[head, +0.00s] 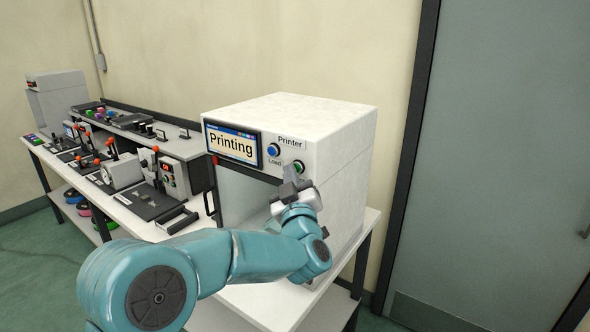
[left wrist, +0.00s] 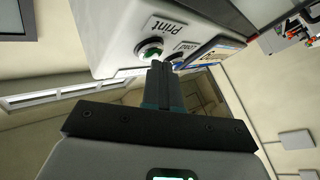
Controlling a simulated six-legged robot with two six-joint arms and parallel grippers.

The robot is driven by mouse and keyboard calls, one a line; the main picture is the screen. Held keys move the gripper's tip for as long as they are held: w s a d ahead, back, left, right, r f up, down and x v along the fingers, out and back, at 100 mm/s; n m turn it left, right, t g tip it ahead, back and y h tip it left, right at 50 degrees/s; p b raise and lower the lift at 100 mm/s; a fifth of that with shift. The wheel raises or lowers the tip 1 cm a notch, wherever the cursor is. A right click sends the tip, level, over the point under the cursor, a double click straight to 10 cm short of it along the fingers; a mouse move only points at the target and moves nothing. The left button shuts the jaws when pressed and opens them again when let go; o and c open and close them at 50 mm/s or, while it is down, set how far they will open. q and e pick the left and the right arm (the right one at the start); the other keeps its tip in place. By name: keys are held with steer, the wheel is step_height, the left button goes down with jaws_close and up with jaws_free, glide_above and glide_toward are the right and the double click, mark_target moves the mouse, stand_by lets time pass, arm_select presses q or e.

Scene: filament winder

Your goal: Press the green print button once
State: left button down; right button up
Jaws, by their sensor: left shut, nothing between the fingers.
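The white printer (head: 345,140) stands on the bench, and its screen (head: 232,145) reads "Printing". The green print button (head: 298,166) is on its front panel, right of and below the blue Load button (head: 273,150). In the left wrist view the green button (left wrist: 151,52) sits in a pale ring beside the word "Print". My left gripper (head: 291,175) is shut and empty, its tips just below the green button. In the left wrist view its fingers (left wrist: 160,68) end close to the button's edge; I cannot tell whether they touch it. My right gripper is not in view.
The printer's front opening (head: 240,190) is below the panel. Left of it, a long bench carries several machines with orange-knobbed levers (head: 110,148). Coloured spools (head: 73,196) lie on the shelf beneath. A grey door (head: 500,150) is at the right.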

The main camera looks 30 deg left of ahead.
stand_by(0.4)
arm_select(q)
steer(key=shift+s+b, duration=0.75)
steer(key=s+b, duration=0.2)
steer(key=s, duration=0.1)
steer(key=s+b, duration=0.1)
steer(key=s, duration=0.1)
steer(key=shift+a, duration=0.25)
stand_by(0.6)
